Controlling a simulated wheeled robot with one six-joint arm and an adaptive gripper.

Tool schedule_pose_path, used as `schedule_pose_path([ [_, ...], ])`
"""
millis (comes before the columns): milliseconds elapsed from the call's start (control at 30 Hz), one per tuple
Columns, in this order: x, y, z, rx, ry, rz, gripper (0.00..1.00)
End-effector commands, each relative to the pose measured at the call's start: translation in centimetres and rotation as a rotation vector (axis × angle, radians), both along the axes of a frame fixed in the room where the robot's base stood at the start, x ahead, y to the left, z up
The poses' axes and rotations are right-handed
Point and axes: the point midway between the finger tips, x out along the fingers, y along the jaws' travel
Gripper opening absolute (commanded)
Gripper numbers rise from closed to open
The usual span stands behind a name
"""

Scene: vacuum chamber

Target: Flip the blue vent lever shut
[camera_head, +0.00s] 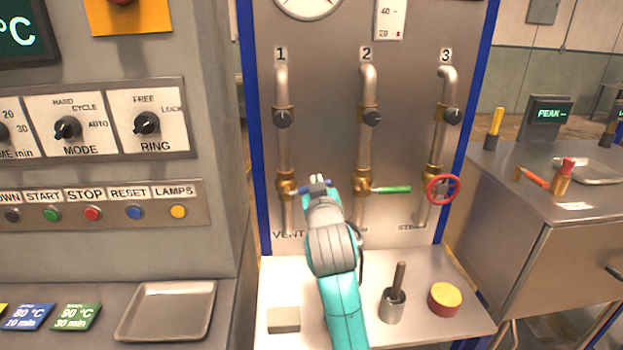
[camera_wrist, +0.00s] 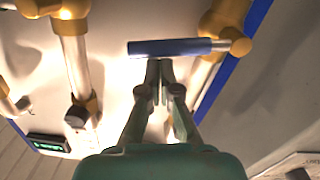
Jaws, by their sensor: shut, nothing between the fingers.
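The blue vent lever (camera_head: 317,189) sticks out to the right from the brass valve (camera_head: 286,187) on pipe 1, crosswise to the pipe. In the wrist view, which looks upside down, the blue handle (camera_wrist: 165,48) lies across the picture, its silver stem running to the brass valve (camera_wrist: 236,43). My gripper (camera_wrist: 158,66) is shut and empty, its fingertips at the handle's edge near its middle. I cannot tell whether they touch.
Pipe 2 has a green lever (camera_head: 391,189) pointing right, close to my wrist. Pipe 3 has a red handwheel (camera_head: 443,188). A metal cup with a rod (camera_head: 393,304), a yellow-red button (camera_head: 445,299) and a grey block (camera_head: 284,319) stand on the shelf below.

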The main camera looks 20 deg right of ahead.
Motion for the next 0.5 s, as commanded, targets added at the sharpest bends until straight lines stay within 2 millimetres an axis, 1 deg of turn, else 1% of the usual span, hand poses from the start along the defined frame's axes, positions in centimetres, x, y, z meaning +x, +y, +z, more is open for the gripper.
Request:
schedule_pose_path([
  [33, -0.1, -0.2, -0.5, 0.034, -0.007, -0.002, 0.0],
  [233, -0.2, -0.6, -1.4, 0.156, -0.048, -0.001, 0.0],
  [500, -0.3, -0.8, -2.2, 0.148, -0.046, 0.0, 0.0],
])
